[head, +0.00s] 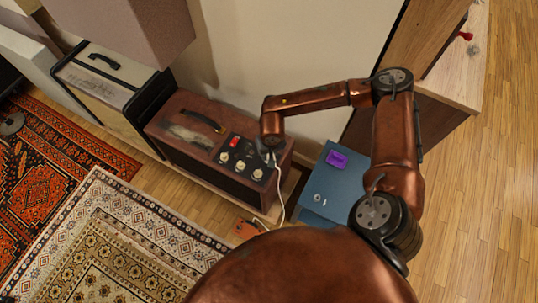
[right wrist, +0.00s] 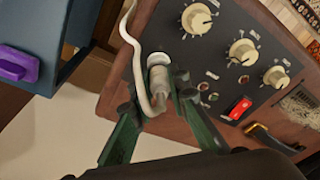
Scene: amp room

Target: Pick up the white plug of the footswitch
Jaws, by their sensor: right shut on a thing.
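The white plug (right wrist: 158,76) is between the green fingers of my right gripper (right wrist: 157,103), which is shut on it, in the right wrist view. The white cable (right wrist: 138,72) runs up from the plug. In the head view my right gripper (head: 268,153) is over the control panel of the brown amp (head: 225,178), and the plug is mostly hidden. The cable (head: 279,192) hangs down to the floor near the small orange footswitch (head: 246,229). I cannot tell whether the plug touches the panel. My left gripper is not in view.
The panel has cream knobs (right wrist: 242,50) and a red switch (right wrist: 238,106). A blue box (head: 333,185) with a purple thing (head: 336,158) on it stands right of the amp. A wooden cabinet (head: 459,65) is behind my right arm. A patterned rug (head: 130,240) lies in front.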

